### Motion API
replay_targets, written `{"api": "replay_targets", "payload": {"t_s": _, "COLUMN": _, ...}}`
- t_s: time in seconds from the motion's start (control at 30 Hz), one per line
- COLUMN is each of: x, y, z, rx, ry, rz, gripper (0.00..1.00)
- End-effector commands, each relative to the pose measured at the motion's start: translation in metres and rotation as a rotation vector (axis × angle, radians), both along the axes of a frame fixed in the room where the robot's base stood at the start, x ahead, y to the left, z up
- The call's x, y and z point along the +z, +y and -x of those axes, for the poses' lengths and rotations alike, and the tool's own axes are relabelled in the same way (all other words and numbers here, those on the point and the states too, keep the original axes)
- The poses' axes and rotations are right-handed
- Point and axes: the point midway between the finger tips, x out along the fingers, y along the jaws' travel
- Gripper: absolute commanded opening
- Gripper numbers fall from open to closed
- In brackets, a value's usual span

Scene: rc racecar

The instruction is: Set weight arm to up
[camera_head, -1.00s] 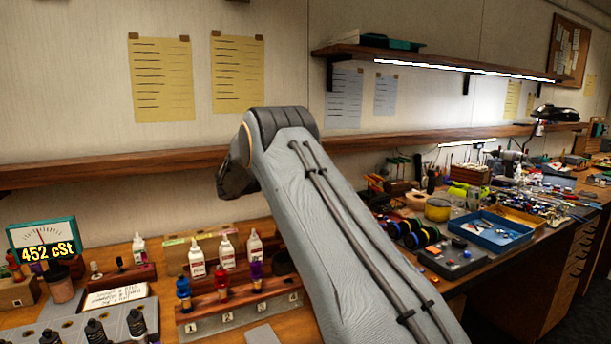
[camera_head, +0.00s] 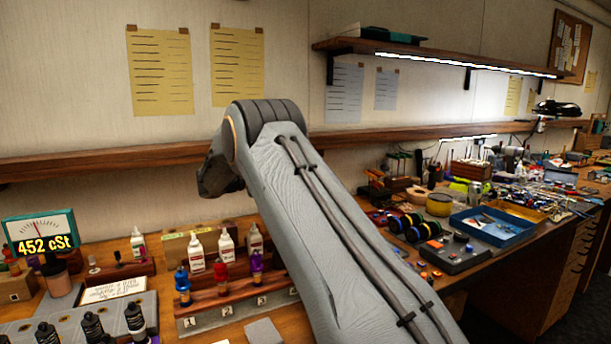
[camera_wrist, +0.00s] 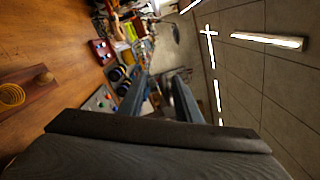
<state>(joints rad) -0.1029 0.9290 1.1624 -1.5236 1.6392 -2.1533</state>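I cannot make out a weight arm for certain in either view. My gripper (camera_wrist: 160,88) shows in the wrist view with its two dark fingers apart and nothing seen between them; it is open. It points along the workbench, which appears turned on its side there. In the head view my arm covers the middle of the bench, and the gripper's fingers are not visible. A gauge (camera_head: 40,233) reading 452 cSt stands at the left. A wooden stand (camera_head: 238,305) with numbered places holds blue, red and purple-topped shocks.
White bottles (camera_head: 226,246) stand behind the shock stand. Dark bottles (camera_head: 93,326) sit in a grey tray at front left. A blue tray (camera_head: 491,228) and a grey control box (camera_head: 453,256) lie right of my arm. A wooden shelf (camera_head: 110,163) runs along the wall.

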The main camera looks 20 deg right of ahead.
Motion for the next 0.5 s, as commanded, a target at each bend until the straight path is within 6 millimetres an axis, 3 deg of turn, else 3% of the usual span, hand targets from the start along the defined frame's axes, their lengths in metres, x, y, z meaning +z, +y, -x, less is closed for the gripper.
{"api": "replay_targets", "payload": {"t_s": 0.2, "x": -0.002, "y": 0.025, "z": 0.0, "rx": 0.001, "ry": 0.001, "rz": 0.0, "gripper": 0.28}}
{"api": "replay_targets", "payload": {"t_s": 0.5, "x": 0.0, "y": 0.027, "z": 0.001, "rx": -0.002, "ry": 0.001, "rz": 0.0, "gripper": 0.28}}
